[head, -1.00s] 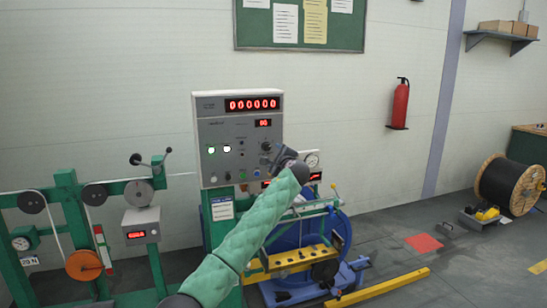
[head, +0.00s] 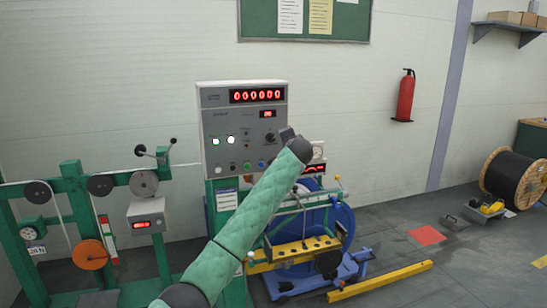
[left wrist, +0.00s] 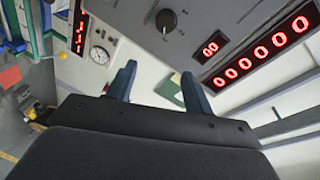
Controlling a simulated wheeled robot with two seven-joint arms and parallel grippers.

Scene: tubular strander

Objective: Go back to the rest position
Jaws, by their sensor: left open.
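My left arm (head: 240,222), in a green quilted sleeve, reaches up from the bottom of the head view. It ends in front of the lower right corner of a grey control panel (head: 222,112). My left gripper (left wrist: 160,78) is open and empty in the left wrist view, its two dark fingers apart near the panel face. In the head view the gripper is mostly hidden behind the sleeve end. The panel has a red digit display (head: 257,95), which also shows in the left wrist view (left wrist: 262,62), and a black knob (left wrist: 166,20). My right gripper is out of view.
A green machine frame with pulleys (head: 70,185) stands at left. A blue reel stand (head: 345,270) and a yellow floor bar (head: 380,281) lie below and right of the arm. A fire extinguisher (head: 405,97) hangs on the wall.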

